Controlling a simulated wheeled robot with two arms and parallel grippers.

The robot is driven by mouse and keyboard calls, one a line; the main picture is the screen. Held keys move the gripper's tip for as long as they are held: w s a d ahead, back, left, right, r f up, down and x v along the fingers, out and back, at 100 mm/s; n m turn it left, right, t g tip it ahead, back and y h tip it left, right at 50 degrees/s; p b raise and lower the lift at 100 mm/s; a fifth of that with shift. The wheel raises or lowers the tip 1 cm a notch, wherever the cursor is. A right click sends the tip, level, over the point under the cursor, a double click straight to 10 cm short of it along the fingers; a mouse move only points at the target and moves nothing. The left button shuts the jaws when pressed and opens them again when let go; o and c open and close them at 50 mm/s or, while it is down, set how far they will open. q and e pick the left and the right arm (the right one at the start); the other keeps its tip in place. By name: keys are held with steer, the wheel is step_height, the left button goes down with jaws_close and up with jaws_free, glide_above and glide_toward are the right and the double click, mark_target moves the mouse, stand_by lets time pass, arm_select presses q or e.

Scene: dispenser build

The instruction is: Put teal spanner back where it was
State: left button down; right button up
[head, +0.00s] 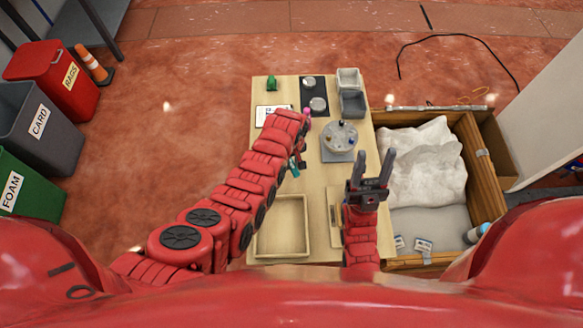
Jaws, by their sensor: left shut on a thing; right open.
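The teal spanner (294,169) shows as a small teal piece beside my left forearm, over the middle of the wooden table. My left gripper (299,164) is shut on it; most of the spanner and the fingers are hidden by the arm. My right gripper (376,156) is open and empty, its fingers pointing away over the table's right edge, in front of the round grey dispenser (341,136). The place where the spanner lay before cannot be told from this view.
A shallow wooden tray (258,243) is at the table's near left. Behind are a green item (271,83), a black mat (313,83) and grey bins (353,104). A pink item (307,112) is beside my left arm. A wooden crate (473,138) with white wrapping stands right.

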arm_select(q)
steer(key=shift+w+a+f, duration=0.1)
steer(key=shift+w+f, duration=0.05)
steer(key=shift+w, duration=0.05)
steer(key=shift+f+b, duration=1.1)
steer(key=shift+f, duration=0.45)
steer(key=shift+f, duration=0.15)
steer(key=c, duration=0.7)
jaws_free()
steer(key=shift+o, duration=0.2)
